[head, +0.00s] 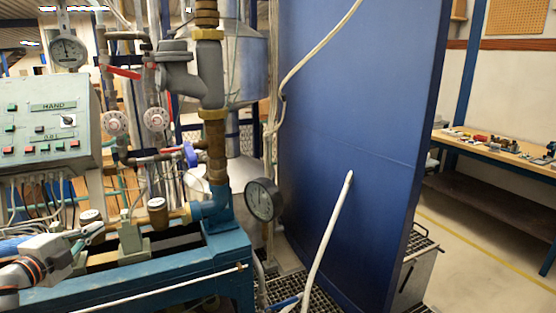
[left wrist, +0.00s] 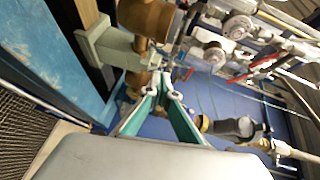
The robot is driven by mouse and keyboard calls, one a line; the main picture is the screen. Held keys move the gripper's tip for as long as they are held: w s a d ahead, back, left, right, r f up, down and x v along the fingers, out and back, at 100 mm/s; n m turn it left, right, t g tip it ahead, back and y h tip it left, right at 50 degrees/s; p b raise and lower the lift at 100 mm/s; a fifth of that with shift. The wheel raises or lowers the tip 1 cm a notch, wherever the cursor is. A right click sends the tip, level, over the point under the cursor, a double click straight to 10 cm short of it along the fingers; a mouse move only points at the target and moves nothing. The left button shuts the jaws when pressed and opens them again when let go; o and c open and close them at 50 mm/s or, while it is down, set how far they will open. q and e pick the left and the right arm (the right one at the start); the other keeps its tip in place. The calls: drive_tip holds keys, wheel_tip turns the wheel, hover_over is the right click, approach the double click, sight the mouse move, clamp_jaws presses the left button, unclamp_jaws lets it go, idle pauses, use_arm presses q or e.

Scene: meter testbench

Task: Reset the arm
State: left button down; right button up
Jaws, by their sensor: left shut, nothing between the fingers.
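My left arm comes in at the lower left of the head view. Its gripper (head: 96,230) is shut and empty, beside the brass fittings on the blue bench. In the left wrist view the gripper (left wrist: 172,95) shows with its green-grey fingers together at the tips and nothing between them. The brass fitting (left wrist: 143,80) and its grey-green support (left wrist: 108,48) lie just beyond the fingers; I cannot tell whether they touch. My right gripper is not in view.
A blue meter bench (head: 190,282) carries pipes and a dial gauge (head: 263,200). A grey control box (head: 48,122) stands at the left. A large blue panel (head: 345,130) rises in the middle. A wooden workbench (head: 500,150) with small items stands at the right, with open floor before it.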

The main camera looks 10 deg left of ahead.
use_arm(q)
drive_tip(key=s+d+f+n, duration=0.1)
drive_tip(key=s+f, duration=0.1)
drive_tip(key=f, duration=0.2)
drive_tip(key=s+d+f+n+g+y, duration=0.1)
drive_tip(key=s+d+f, duration=0.1)
drive_tip(key=f, duration=0.2)
drive_tip(key=s+d+f+n+g+y, duration=0.1)
drive_tip(key=s+f, duration=0.2)
drive_tip(key=f, duration=0.1)
drive_tip(key=shift+d+f, duration=0.25)
drive_tip(key=shift+f, duration=0.05)
drive_tip(key=s+d+f+n+g+y, duration=0.1)
drive_tip(key=s+d+f+n+g, duration=0.1)
drive_tip(key=s+d+f, duration=0.4)
drive_tip(key=s+d+f+n+g+y, duration=0.1)
drive_tip(key=s+d+n+g, duration=0.2)
drive_tip(key=s, duration=0.5)
drive_tip(key=s+d+f+n+g+y, duration=0.1)
drive_tip(key=s+d+f+n+g, duration=0.1)
drive_tip(key=s+d+f, duration=0.3)
drive_tip(key=d+f+n+t+h, duration=0.2)
drive_tip(key=d+f+h, duration=0.5)
drive_tip(key=d+f, duration=0.6)
drive_tip(key=shift+w+d+n+t+h, duration=0.25)
drive_tip(key=shift+d+t, duration=0.35)
drive_tip(key=shift+d, duration=0.9)
